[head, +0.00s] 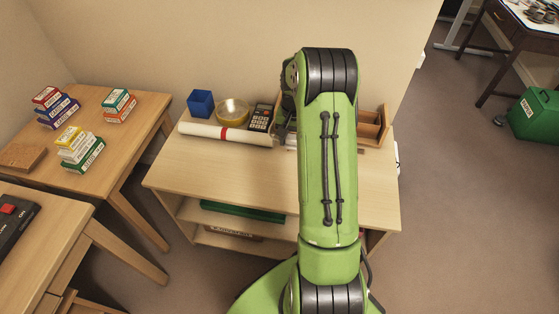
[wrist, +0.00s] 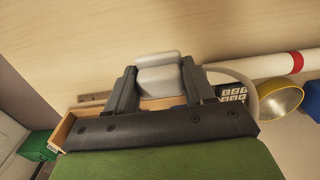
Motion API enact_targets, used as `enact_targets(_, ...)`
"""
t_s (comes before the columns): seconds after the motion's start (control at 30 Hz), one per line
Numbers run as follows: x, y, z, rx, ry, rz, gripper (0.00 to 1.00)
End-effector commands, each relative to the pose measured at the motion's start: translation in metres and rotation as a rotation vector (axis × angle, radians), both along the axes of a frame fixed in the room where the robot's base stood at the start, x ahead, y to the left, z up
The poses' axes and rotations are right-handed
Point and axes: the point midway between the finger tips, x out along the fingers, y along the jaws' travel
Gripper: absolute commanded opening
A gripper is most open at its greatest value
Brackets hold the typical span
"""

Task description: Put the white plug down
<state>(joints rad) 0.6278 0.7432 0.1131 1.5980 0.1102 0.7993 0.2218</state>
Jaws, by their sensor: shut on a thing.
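The white plug (wrist: 158,78) is between the two dark fingers of my gripper (wrist: 160,88) in the wrist view, and a pale cord (wrist: 236,75) curves from it to the right. My gripper is shut on the plug. Behind the plug is the bare light-wood top of the low shelf unit; I cannot tell whether the plug touches it. In the head view, my gripper (head: 287,122) shows only partly, over the back of the shelf unit (head: 225,170), and my green arm hides the plug.
On the shelf top stand a blue cube (head: 200,103), a yellow bowl (head: 232,111), a calculator (head: 260,118), a white roll with a red band (head: 205,131) and a wooden box (head: 373,127). The front of the top is clear. Tables with small boxes stand at left.

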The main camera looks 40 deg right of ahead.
Motion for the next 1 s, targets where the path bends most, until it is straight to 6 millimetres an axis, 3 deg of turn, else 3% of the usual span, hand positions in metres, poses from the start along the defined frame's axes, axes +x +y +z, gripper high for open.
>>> enact_targets(0.47, 0.0, 0.001, -0.095, 0.002, 0.003, 0.003, 0.22)
enact_targets(0.8, 0.0, 0.001, -0.098, 0.001, 0.002, 0.003, 0.22)
enact_targets(0.83, 0.0, 0.001, -0.099, 0.001, 0.002, 0.003, 0.55)
enact_targets(1.0, 0.0, 0.001, -0.098, 0.001, 0.001, 0.003, 0.79)
